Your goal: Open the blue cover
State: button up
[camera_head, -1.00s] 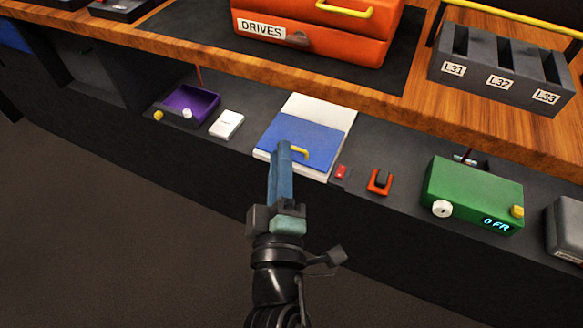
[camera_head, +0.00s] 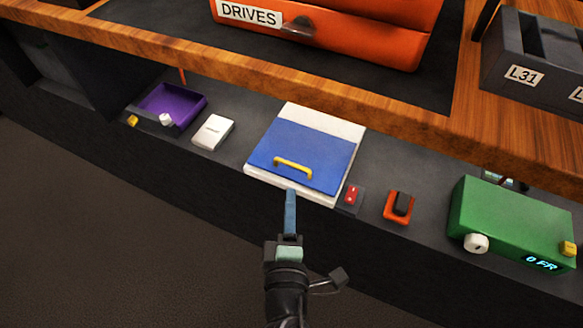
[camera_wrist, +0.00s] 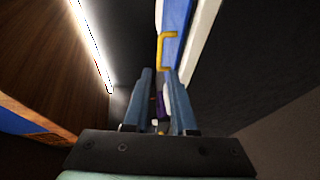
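The blue cover (camera_head: 318,148) lies flat and closed on a white base (camera_head: 330,120) in the head view. A yellow handle (camera_head: 293,168) stands on the cover near its front edge. My gripper (camera_head: 290,192), with blue fingers, is just in front of the cover's front edge, short of the handle. In the wrist view, the fingers of my gripper (camera_wrist: 159,72) are apart with nothing held between them. The yellow handle (camera_wrist: 162,50) shows just past the fingertips, nearer the right one, and the blue cover (camera_wrist: 177,22) is beside it.
A red switch (camera_head: 351,194) and an orange-framed rocker switch (camera_head: 400,206) sit right of the cover. A green box (camera_head: 515,215) is further right. A white box (camera_head: 213,132) and purple tray (camera_head: 175,105) are left. A wooden shelf (camera_head: 400,118) overhangs behind.

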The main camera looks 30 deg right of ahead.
aim_at(292, 166)
jog(key=x, duration=0.8)
jog(key=shift+w+d, duration=0.15)
jog(key=shift+w, duration=0.1)
grip_shut()
dwell(1.1)
